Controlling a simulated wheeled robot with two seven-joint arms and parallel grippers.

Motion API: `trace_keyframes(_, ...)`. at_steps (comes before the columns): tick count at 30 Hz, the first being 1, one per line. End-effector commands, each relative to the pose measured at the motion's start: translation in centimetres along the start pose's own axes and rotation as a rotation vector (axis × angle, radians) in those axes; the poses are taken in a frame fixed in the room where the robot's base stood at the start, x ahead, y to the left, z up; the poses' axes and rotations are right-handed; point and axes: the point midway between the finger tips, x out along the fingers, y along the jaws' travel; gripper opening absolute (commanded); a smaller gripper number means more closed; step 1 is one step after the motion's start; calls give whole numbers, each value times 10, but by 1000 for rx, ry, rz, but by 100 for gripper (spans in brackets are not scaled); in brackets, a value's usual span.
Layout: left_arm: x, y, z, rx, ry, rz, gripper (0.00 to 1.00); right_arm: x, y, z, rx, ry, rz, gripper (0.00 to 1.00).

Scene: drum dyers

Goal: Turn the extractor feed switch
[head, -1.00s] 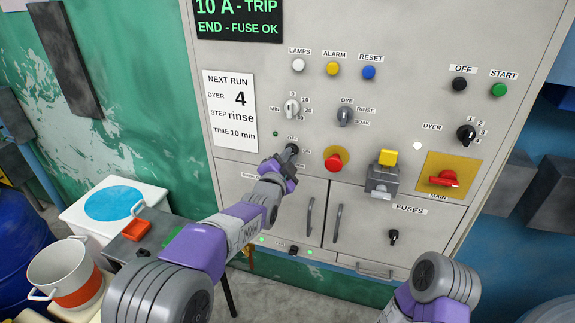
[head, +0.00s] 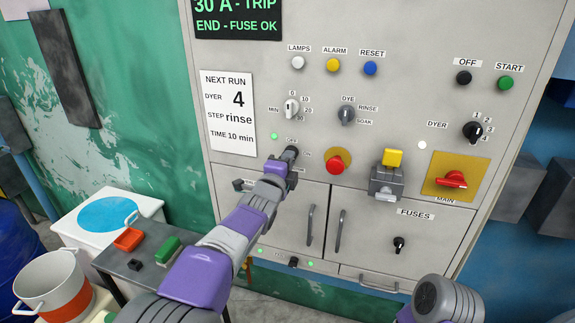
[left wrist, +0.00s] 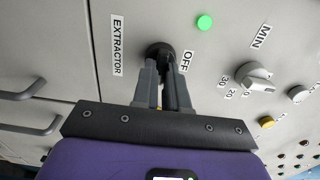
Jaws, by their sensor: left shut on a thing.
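The extractor feed switch (head: 292,151) is a black knob on the grey panel, below the minutes dial. Its "OFF" label shows above it in the head view. My left gripper (head: 288,160) reaches it from below and is shut on the knob. In the left wrist view the two grey fingers (left wrist: 166,78) close around the black knob (left wrist: 158,51), between the "EXTRACTOR" and "OFF" labels. The fingers hide much of the knob, so its exact angle is hard to tell. The small lamp (head: 274,136) beside it is lit green. My right gripper is out of view.
A red mushroom button (head: 336,164) sits close to the right of the switch. The minutes dial (head: 291,108) and dye selector (head: 346,114) are above. Cabinet handles (head: 311,226) stick out below. A display (head: 238,18) reads "30 A - TRIP". A side table holds small blocks.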

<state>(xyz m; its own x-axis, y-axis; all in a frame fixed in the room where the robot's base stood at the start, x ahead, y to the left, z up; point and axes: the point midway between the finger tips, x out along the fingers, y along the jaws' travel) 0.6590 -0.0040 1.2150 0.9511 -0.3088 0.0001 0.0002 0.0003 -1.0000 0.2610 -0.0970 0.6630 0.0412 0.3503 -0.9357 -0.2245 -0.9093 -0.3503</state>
Motion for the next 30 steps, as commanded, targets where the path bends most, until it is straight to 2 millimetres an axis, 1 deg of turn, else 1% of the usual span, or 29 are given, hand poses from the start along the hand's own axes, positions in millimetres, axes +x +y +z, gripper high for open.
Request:
trace_keyframes(14, 0, 0, 0, 19, 0, 0, 0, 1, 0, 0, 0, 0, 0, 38)
trace_keyframes(15, 0, 0, 0, 19, 0, -1, 14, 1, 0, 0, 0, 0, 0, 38)
trace_keyframes(20, 0, 0, 0, 17, 0, -1, 38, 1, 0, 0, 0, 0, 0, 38)
trace_keyframes(30, -3, 0, 0, 16, 1, -1, 38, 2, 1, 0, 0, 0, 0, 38)
